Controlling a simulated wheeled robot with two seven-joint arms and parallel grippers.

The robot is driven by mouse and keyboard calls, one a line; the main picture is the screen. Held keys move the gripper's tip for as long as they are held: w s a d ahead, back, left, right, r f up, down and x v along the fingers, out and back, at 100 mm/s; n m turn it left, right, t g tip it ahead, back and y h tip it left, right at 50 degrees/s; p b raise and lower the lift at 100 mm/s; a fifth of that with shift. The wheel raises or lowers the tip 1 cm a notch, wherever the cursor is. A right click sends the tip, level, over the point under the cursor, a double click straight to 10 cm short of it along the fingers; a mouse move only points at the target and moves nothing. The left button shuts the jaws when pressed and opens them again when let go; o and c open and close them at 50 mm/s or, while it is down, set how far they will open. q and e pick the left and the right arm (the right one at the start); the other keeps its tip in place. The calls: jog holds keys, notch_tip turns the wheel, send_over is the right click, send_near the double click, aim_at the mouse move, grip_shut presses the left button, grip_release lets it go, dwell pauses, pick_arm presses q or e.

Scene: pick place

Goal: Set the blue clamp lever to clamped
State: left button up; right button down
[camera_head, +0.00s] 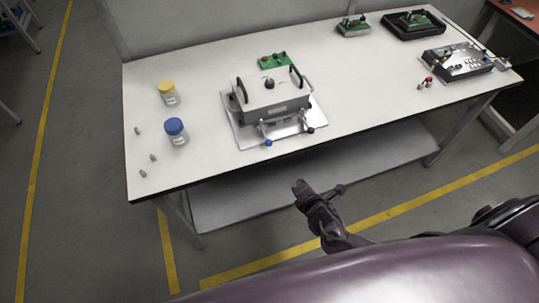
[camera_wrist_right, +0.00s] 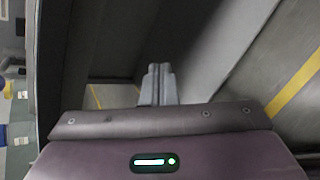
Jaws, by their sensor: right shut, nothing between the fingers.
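The blue clamp lever (camera_head: 268,143) shows as a small blue knob at the front edge of a metal fixture plate (camera_head: 243,134) on the white table. A second lever with a black knob (camera_head: 310,130) is to its right. A grey box with black handles (camera_head: 272,97) stands on the plate. My right gripper (camera_head: 299,186) is in front of the table, below and apart from the levers. In the right wrist view its fingers (camera_wrist_right: 157,84) are together with nothing between them. The lever's exact position is too small to tell. My left gripper is not in view.
A yellow-lidded jar (camera_head: 168,94) and a blue-lidded jar (camera_head: 176,132) stand left of the fixture, near several small grey parts. Green circuit boards (camera_head: 353,27) and a metal box (camera_head: 458,62) are at the right. The table's front edge (camera_head: 370,123) lies between my gripper and the fixture.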

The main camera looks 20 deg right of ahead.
jog(key=a+r+n+t+y+b, duration=0.1)
jog(key=a+r+n, duration=0.2)
jog(key=r+n, duration=0.2)
jog(key=s+a+r+n+t+y+b, duration=0.1)
jog(key=a+r+n, duration=0.3)
jog(key=r, duration=0.5)
jog(key=shift+s+a+r+n+t+y, duration=0.35)
jog(key=shift+n+t, duration=0.25)
jog(key=shift+n, duration=0.5)
jog(key=shift+w+d, duration=0.1)
jog(key=shift+w, duration=0.05)
jog(key=x, duration=1)
jog(key=shift+d, duration=0.1)
